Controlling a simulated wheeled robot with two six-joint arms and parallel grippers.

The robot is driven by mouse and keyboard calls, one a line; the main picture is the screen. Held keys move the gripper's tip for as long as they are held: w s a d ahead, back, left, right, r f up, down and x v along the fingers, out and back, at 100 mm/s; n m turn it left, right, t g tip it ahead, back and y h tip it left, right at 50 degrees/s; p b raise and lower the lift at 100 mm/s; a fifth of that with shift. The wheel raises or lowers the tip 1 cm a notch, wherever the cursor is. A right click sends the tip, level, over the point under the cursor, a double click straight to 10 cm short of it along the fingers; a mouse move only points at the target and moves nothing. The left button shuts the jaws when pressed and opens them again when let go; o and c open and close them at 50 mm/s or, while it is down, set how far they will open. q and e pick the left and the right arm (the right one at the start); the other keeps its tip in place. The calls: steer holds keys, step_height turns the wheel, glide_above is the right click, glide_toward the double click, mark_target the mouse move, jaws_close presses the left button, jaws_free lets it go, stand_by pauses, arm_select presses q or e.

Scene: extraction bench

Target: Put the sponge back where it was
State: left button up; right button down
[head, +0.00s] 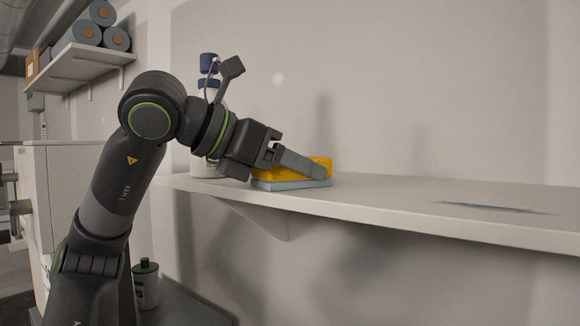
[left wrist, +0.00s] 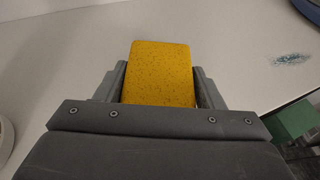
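The sponge (head: 291,172) is a yellow block with a pale blue-grey layer (head: 290,184) under it; I cannot tell whether that layer is part of the sponge or a separate piece. It is at the shelf's front left in the head view. My left gripper (head: 296,165) is around it, and its near finger hides part of the yellow side. In the left wrist view the sponge (left wrist: 160,74) fills the space between the two fingers, which lie against its sides. My right gripper is not in view.
The white shelf (head: 400,205) has a dark blue smear (head: 490,207) to the right and clear room between. A white bottle with a blue cap (head: 208,62) stands behind my left wrist. A small bottle (head: 146,284) is below. Rolls (head: 85,32) lie on a higher shelf.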

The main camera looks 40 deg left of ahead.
arm_select(q)
steer(key=shift+o, duration=1.6)
steer(key=shift+a, duration=0.35)
steer(key=shift+s+r, duration=0.1)
steer(key=shift+r, duration=0.1)
steer(key=v, duration=1.1)
steer(key=shift+s+b, duration=0.3)
steer(key=shift+s, duration=0.1)
